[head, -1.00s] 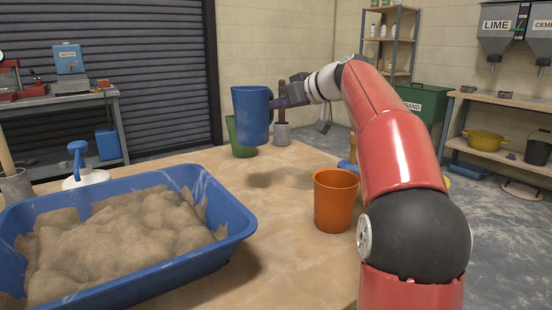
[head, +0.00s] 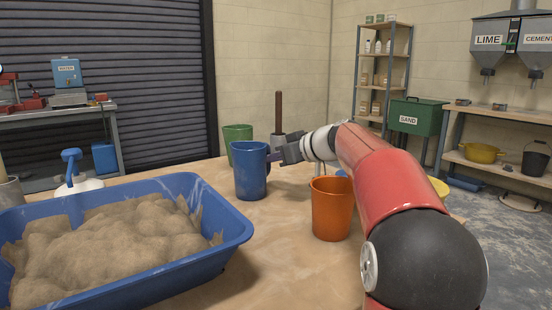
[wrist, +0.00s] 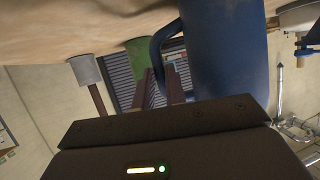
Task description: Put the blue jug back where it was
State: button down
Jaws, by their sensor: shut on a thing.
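The blue jug (head: 249,174) is upright at the table's middle, in front of the green bucket (head: 237,142). In the head view its base appears at or very near the table top; I cannot tell whether it touches. My gripper (head: 277,156) is shut on the jug's handle from the right. In the wrist view the jug (wrist: 228,50) fills the upper right, its handle (wrist: 158,52) at the fingers (wrist: 163,88). The image there is upside down.
A blue tub (head: 225,243) of sand-coloured mix is at the left front. An orange bucket (head: 332,210) stands right of the jug, close beside my arm. A grey container (head: 277,142) with a brown handle stands behind. Bare table (head: 275,225) lies between tub and orange bucket.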

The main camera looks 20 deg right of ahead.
jog(key=c, duration=1.4)
grip_release()
jog(key=shift+c, duration=0.2)
jog(key=shift+r, duration=0.15)
jog(key=b+v, duration=0.1)
jog(key=v, duration=1.1)
jog(key=shift+f, duration=0.25)
